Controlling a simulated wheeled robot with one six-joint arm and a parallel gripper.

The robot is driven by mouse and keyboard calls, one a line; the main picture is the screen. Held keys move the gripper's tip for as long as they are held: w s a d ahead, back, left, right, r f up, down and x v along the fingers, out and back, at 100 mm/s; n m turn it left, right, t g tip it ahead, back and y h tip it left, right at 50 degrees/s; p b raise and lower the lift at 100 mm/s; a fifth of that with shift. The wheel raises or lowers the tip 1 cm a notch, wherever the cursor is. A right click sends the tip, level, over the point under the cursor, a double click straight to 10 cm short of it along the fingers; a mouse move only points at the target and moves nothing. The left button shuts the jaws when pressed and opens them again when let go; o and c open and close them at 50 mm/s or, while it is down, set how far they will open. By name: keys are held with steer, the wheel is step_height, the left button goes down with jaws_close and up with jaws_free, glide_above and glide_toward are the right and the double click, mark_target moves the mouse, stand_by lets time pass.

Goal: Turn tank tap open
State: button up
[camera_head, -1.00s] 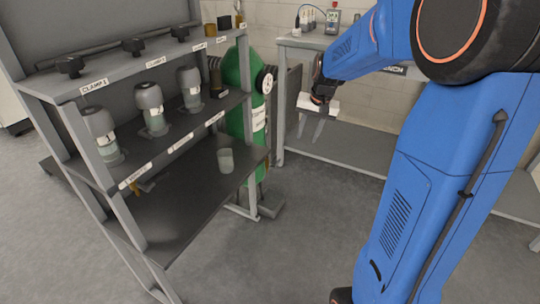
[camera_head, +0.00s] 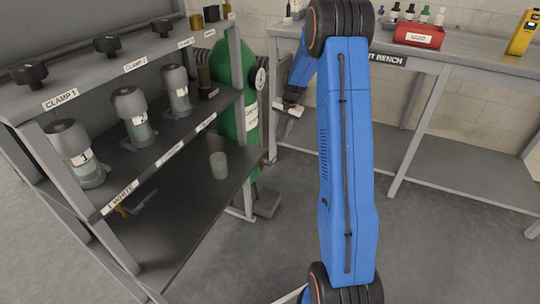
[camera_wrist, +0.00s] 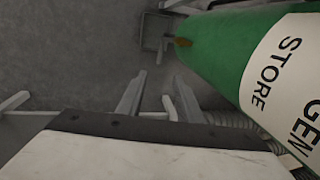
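The green tank (camera_head: 236,95) stands upright behind the shelf rack in the head view, with a white label. A round pale-faced part with a dark rim (camera_head: 262,80) is at its upper right; I cannot tell whether this is the tap or a gauge. The tank's top is partly hidden by the rack. My gripper (camera_head: 284,122) is right of the tank, below the round part and apart from it. In the wrist view, the tank (camera_wrist: 215,52) fills the upper right. My gripper's two fingers (camera_wrist: 160,92) are spread with nothing between them.
The rack (camera_head: 130,70) holds clamp knobs, numbered bottles (camera_head: 132,112) and a clear cup (camera_head: 219,165). A bench (camera_head: 450,60) with a red box (camera_head: 419,34) and a yellow device (camera_head: 524,33) stands right. The floor (camera_head: 400,250) in front is clear.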

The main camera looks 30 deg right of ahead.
mark_target(274, 158)
steer(key=w+f, duration=0.1)
steer(key=f, duration=0.4)
steer(key=a+f, duration=0.1)
steer(key=f, duration=0.5)
steer(key=w+a+f, duration=0.1)
steer(key=f, duration=0.5)
steer(key=shift+w, duration=0.35)
jaws_close()
